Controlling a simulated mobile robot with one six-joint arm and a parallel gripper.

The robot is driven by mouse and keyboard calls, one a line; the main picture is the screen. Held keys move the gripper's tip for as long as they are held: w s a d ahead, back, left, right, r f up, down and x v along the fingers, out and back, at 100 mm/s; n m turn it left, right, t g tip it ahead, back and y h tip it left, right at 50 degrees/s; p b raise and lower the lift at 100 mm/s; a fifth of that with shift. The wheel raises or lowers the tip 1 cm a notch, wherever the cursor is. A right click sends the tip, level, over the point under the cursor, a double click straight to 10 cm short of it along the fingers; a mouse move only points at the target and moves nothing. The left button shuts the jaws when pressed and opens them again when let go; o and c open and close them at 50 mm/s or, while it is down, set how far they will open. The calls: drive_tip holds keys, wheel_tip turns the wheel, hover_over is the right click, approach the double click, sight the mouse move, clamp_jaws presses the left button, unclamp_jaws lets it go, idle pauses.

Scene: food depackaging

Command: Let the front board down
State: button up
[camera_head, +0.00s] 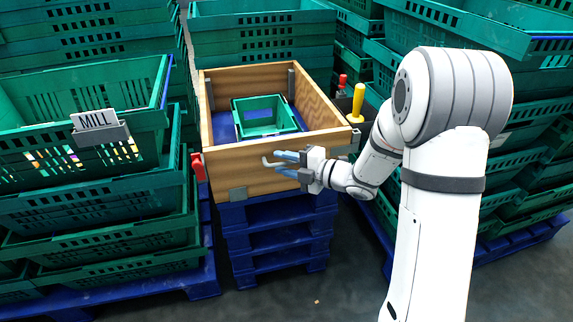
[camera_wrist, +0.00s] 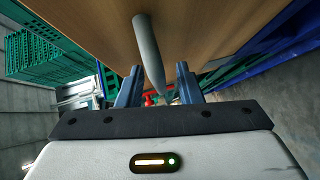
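A wooden box stands on stacked blue pallets with its front board (camera_head: 240,172) upright. A grey handle (camera_head: 268,163) sticks out from the board. My gripper (camera_head: 282,164) is in front of the board, to the right of centre, with its fingers pointing left. In the wrist view, the grey handle (camera_wrist: 148,50) lies between my two open fingers (camera_wrist: 157,76), with a gap showing on each side. A red latch part (camera_head: 198,166) is at the board's left end. The right end is partly behind my arm.
A small green crate (camera_head: 263,134) is inside the box on a blue floor. A yellow-handled part (camera_head: 358,101) and a red one (camera_head: 343,80) stand at the right.

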clamp_jaws()
idle(0.3)
drive_tip(key=shift+d, duration=0.1)
